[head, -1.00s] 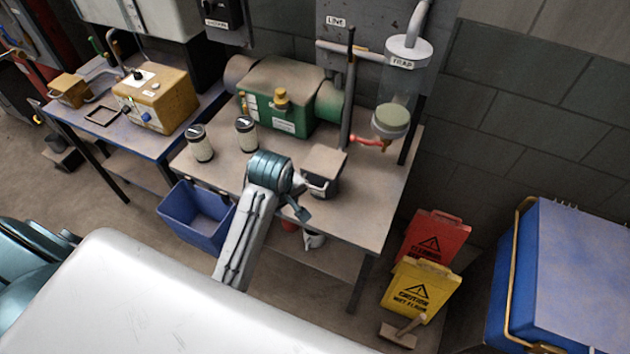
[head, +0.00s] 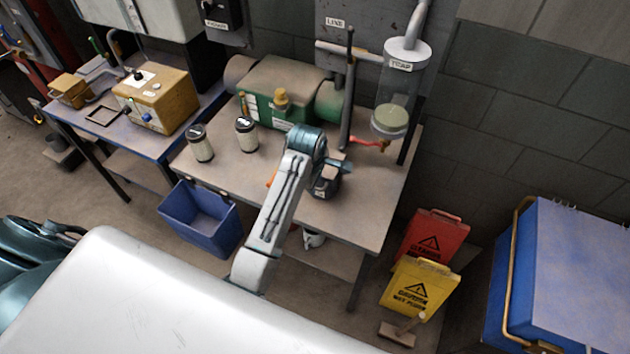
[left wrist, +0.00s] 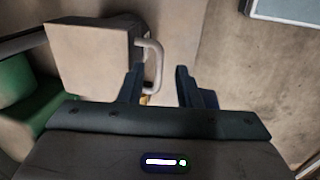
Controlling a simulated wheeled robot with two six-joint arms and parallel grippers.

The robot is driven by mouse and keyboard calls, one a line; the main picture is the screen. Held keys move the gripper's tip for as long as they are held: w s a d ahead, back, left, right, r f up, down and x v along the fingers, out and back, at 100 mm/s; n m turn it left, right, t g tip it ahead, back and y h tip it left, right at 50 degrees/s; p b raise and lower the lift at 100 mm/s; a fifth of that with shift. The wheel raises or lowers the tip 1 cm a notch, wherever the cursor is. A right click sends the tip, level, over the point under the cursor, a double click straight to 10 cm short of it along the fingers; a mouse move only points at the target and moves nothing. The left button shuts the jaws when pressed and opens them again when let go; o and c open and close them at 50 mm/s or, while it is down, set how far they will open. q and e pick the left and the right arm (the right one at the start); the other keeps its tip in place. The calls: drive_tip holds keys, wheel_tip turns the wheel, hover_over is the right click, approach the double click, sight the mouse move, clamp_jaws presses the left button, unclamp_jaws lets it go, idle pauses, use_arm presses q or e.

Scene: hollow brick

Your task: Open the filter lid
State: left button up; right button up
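A small box with a handle, which looks like the filter housing, stands on the workbench. In the head view my left arm hides most of this box (head: 325,187). The left wrist view shows its pale flat face (left wrist: 92,65) and a light curved handle (left wrist: 156,62) on its right side. My left gripper (left wrist: 160,86) is open, one finger on each side of the handle's near end, with the handle closer to the left finger. Contact cannot be told. In the head view the left gripper (head: 340,167) is over the box. The right gripper is not in view.
On the bench (head: 360,215) a green machine (head: 290,95) stands behind, and two dark-lidded jars (head: 200,143) stand left. A clear trap cylinder (head: 396,95) with a red-handled valve (head: 370,144) is at the back right. A blue bin (head: 200,215) stands at the bench's front left.

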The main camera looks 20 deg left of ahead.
use_arm(q)
drive_tip(key=shift+w+f, duration=0.2)
drive_tip(key=shift+f, duration=0.85)
clamp_jaws()
drive_tip(key=shift+r, duration=0.15)
drive_tip(key=shift+w+d+r, duration=0.1)
drive_tip(key=shift+w+r, duration=0.75)
drive_tip(key=shift+r, duration=0.5)
drive_tip(key=shift+w+a+r, duration=0.1)
drive_tip(key=shift+w+r, duration=0.7)
drive_tip(key=shift+r, duration=0.55)
drive_tip(key=shift+w+d+r, duration=0.1)
drive_tip(key=shift+w+r, duration=0.75)
drive_tip(key=shift+r, duration=0.5)
